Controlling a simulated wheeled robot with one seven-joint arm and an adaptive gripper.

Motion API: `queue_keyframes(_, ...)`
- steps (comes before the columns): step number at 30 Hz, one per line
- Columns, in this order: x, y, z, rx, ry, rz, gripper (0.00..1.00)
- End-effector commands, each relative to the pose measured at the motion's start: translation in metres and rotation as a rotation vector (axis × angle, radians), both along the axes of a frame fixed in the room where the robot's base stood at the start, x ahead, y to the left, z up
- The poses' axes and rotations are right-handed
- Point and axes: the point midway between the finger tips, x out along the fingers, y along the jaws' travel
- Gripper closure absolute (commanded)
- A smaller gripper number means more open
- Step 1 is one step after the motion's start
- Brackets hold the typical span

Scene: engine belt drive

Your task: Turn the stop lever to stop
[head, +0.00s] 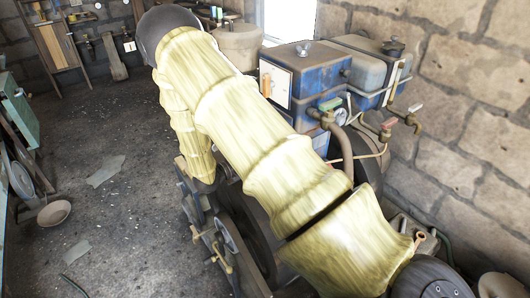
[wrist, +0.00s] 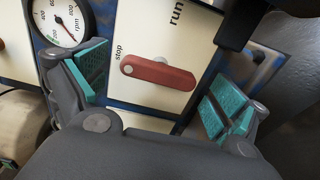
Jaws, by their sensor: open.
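The red stop lever (wrist: 165,74) lies nearly level across a cream panel (wrist: 150,30) in the wrist view, its right end slightly lower. Its rounded left end, with a light pin, is just below the word "stop". The word "run" is higher up, to the right. A grey knob shows behind the lever's upper edge. My gripper (wrist: 157,84) is open, with one teal pad left of the lever and one right of it. Clear gaps show between the pads and the lever. In the head view I cannot make out the gripper or this lever.
A round rpm gauge (wrist: 61,22) is beside the left finger. A dark rounded part (wrist: 290,45) is close to the right finger. In the head view, blue tanks (head: 300,82) with valves stand by the stone wall. Open floor (head: 115,130) lies to the left.

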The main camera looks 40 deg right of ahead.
Motion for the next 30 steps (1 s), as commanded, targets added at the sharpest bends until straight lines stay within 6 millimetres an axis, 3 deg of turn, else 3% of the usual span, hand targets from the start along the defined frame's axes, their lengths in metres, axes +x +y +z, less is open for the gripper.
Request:
queue_keyframes(12, 0.008, 0.072, 0.000, 0.000, 0.000, 0.001, 0.03)
queue_keyframes(18, 0.011, 0.098, 0.000, 0.000, 0.000, 0.000, 0.03)
queue_keyframes(30, 0.012, 0.110, 0.000, -0.001, 0.000, 0.000, 0.03)
